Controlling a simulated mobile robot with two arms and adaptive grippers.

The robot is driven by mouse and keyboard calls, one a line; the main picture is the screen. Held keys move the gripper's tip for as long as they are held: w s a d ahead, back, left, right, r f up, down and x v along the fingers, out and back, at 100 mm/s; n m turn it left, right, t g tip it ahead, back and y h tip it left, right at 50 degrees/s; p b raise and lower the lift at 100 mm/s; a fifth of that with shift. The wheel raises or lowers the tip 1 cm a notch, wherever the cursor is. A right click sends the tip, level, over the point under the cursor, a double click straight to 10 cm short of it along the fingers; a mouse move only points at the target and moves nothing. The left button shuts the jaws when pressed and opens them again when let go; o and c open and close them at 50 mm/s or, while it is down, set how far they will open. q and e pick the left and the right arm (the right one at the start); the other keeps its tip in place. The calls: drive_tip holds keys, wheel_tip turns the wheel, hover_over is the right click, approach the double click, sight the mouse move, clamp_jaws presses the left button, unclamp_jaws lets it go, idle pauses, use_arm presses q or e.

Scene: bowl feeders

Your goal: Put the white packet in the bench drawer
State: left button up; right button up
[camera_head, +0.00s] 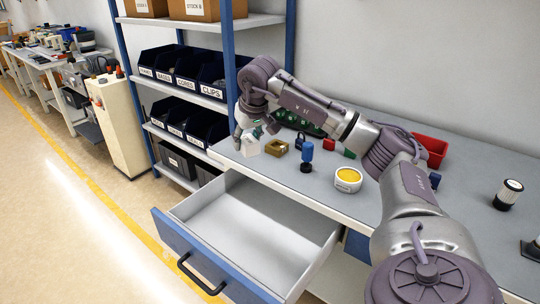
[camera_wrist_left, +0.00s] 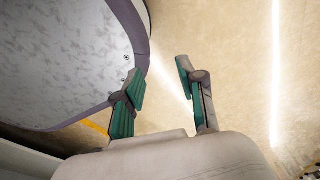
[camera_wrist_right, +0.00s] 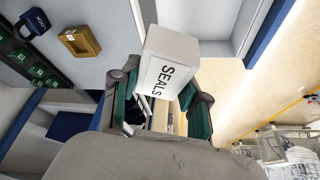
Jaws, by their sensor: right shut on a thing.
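The white packet (camera_wrist_right: 170,75), lettered SEALS, is held between the fingers of my right gripper (camera_wrist_right: 160,105) in the right wrist view. In the head view the packet (camera_head: 250,147) shows at the bench's left end, under my right gripper (camera_head: 247,132), whose fingers are partly hidden. The bench drawer (camera_head: 186,209) is pulled open, and its pale interior looks empty. The packet is beyond the drawer's far left side, not over its interior. My left gripper (camera_wrist_left: 162,95) is open and empty in the left wrist view, above the floor; it is out of the head view.
On the bench (camera_head: 322,195) are a brass block (camera_head: 276,148), a blue padlock (camera_head: 299,141), a blue-topped object (camera_head: 307,153), a yellow-topped tin (camera_head: 348,179) and a red bin (camera_head: 432,150). A blue-post shelf (camera_head: 231,60) with dark bins stands close on the left.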

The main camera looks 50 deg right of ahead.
wheel_tip(320, 180, down, 4)
drive_tip(key=f+b, duration=0.1)
drive_tip(key=b, duration=0.3)
use_arm(q)
drive_tip(key=w+d+r+t+b, duration=0.15)
drive_tip(key=w+r+b, duration=0.45)
drive_tip(key=w, duration=0.7)
wheel_tip(320, 180, up, 14)
drive_tip(key=b, duration=0.8)
use_arm(e)
drive_tip(key=b, duration=0.2)
hover_over(216, 228)
drive_tip(key=s, duration=0.2)
drive_tip(key=f, duration=1.9)
drive_tip(key=shift+w+f, duration=0.25)
drive_tip(key=shift+w+a+f, duration=0.15)
drive_tip(key=shift+a+f, duration=0.1)
drive_tip(key=shift+f, duration=0.1)
wheel_tip(216, 228, down, 4)
drive_tip(key=shift+r+b, duration=0.2)
drive_tip(key=shift+b, duration=0.2)
use_arm(q)
drive_tip(key=w+d+r+t+h, duration=0.1)
drive_tip(key=w+d+r+t, duration=0.2)
drive_tip(key=w+t, duration=0.3)
drive_tip(key=w, duration=0.3)
drive_tip(key=shift+d+h, duration=0.3)
drive_tip(key=shift+d, duration=0.1)
